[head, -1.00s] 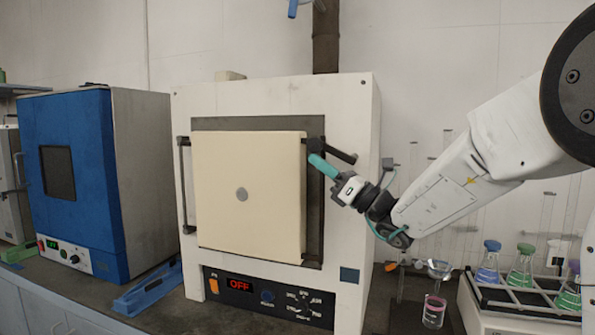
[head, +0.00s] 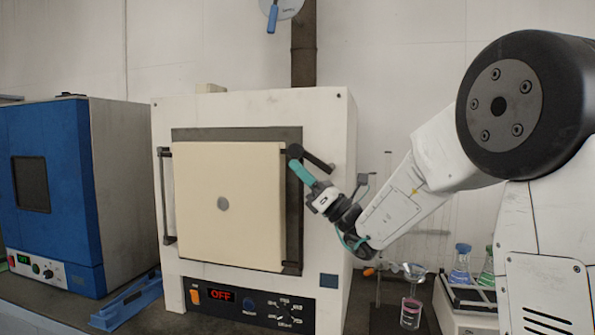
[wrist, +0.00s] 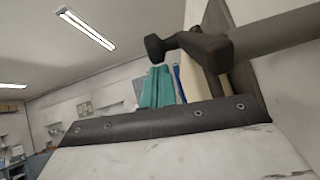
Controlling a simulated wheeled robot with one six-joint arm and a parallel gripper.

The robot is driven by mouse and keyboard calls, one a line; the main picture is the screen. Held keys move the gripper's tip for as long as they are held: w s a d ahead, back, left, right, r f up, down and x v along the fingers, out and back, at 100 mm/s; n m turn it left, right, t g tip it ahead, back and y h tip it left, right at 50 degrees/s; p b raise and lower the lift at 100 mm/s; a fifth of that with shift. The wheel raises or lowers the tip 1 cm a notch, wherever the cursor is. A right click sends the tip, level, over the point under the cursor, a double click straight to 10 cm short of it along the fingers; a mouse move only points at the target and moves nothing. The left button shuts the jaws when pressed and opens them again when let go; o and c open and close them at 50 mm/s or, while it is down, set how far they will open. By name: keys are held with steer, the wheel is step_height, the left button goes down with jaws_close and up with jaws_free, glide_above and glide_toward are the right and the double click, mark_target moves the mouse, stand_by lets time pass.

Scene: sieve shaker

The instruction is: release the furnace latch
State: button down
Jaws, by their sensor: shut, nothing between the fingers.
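The furnace (head: 340,130) is a white box with a cream door (head: 240,200) in a dark frame. The door covers the opening; I cannot tell whether it is fully seated. The dark latch (head: 318,162) is a short bar with a rounded end at the door's upper right corner, sloping down to the right. My gripper (head: 294,166), with teal fingers, is shut and empty just below the latch's rounded end. In the wrist view the latch (wrist: 205,45) passes above and close to the teal fingers (wrist: 157,88). Whether they touch is unclear.
The furnace panel (head: 250,302) reads OFF. A blue oven (head: 60,190) stands at left, with a blue stand (head: 128,300) between them. At right are a small flask (head: 411,310) and a rack of colored flasks (head: 465,298), partly behind my arm. Open air lies before the door.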

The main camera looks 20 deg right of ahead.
steer(key=s+d+f, duration=0.2)
steer(key=f, duration=0.3)
steer(key=s+d+f, duration=0.2)
steer(key=f, duration=0.4)
steer(key=shift+s+f, duration=0.15)
steer(key=shift+f, duration=0.15)
steer(key=s+a+f+n+g+h, duration=0.1)
steer(key=s+a+n+g+h, duration=0.1)
steer(key=s+a+n+g, duration=1.45)
steer(key=s+d+f+n+g+h, duration=0.1)
steer(key=s+d+f+n+h, duration=0.25)
steer(key=s+f+h, duration=0.35)
steer(key=s+d+f+n+g+h, duration=0.1)
steer(key=s+d+f+n+h, duration=0.3)
steer(key=s, duration=0.5)
steer(key=s+d+n+t+h, duration=0.1)
steer(key=d+n+t+h, duration=0.1)
steer(key=d+n+h, duration=0.2)
steer(key=d+h, duration=0.2)
steer(key=d, duration=0.2)
steer(key=shift+s+d+t+h, duration=0.2)
steer(key=shift+d+t+h, duration=0.05)
steer(key=shift+t+h, duration=0.15)
